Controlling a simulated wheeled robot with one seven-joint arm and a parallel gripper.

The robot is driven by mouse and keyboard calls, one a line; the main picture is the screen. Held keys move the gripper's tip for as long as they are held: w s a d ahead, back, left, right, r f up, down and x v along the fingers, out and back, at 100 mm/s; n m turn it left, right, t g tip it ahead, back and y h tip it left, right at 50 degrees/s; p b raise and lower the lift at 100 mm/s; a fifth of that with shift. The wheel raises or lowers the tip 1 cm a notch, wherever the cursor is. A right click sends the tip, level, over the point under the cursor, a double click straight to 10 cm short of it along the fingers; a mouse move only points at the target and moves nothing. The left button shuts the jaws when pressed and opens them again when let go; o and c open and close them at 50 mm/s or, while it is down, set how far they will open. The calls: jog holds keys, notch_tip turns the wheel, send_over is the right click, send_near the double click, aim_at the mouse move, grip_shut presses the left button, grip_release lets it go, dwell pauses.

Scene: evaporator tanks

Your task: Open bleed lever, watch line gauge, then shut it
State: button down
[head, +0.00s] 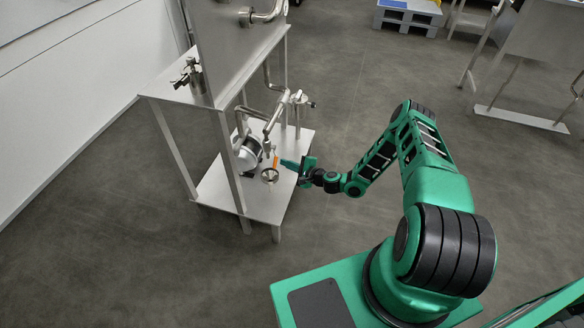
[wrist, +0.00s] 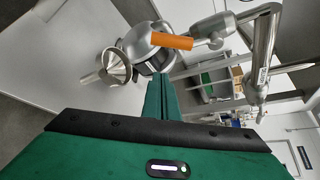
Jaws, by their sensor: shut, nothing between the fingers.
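The bleed lever, with an orange grip (head: 275,161), is low on the pipework of the steel stand. In the wrist view the orange grip (wrist: 172,41) lies nearly level, its right end meeting a steel fitting. My gripper (head: 284,163) is just right of the lever in the head view. In the wrist view my green fingers (wrist: 162,80) are shut together with nothing between them. Their tips point toward the area below the orange grip; I cannot tell whether they touch anything. I cannot make out a gauge dial in either view.
A funnel-like steel cup (wrist: 116,65) is left of the lever, and a rounded grey housing (wrist: 146,42) is behind it. Steel pipes (wrist: 262,50) stand close on the right. The stand's lower shelf (head: 222,190) and legs surround the pipework. The floor nearby is clear.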

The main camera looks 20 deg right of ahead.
jog(key=shift+s+a+r, duration=1.1)
jog(key=shift+a+r, duration=0.1)
jog(key=shift+a, duration=0.05)
jog(key=shift+d, duration=0.15)
